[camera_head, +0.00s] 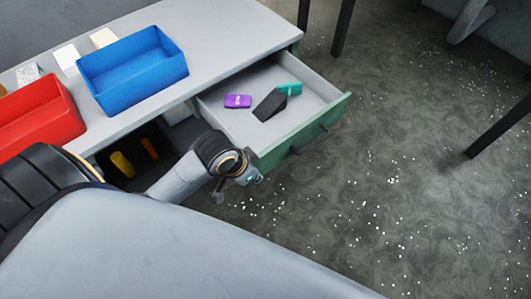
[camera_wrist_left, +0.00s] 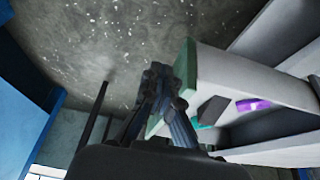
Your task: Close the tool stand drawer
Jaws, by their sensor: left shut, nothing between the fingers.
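The tool stand drawer (camera_head: 240,125) is pulled out from under the tabletop, with a green front (camera_head: 335,118) and a dark handle (camera_head: 308,142). It holds a purple item (camera_head: 238,101), a teal item (camera_head: 289,88) and a dark wedge-shaped item (camera_head: 268,106). My left gripper (camera_head: 252,178) is shut and empty, at the near-left end of the drawer front. In the left wrist view its closed fingers (camera_wrist_left: 160,72) are close beside the green front (camera_wrist_left: 186,68); I cannot tell whether they touch it. My right gripper is not in view.
A blue bin (camera_head: 130,85) and a red bin (camera_head: 40,125) stand on the white tabletop (camera_head: 230,35). A dark compartment (camera_head: 118,172) below holds yellow and orange-handled items. The speckled floor (camera_head: 400,170) beyond the drawer is open, with dark table legs at the edges.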

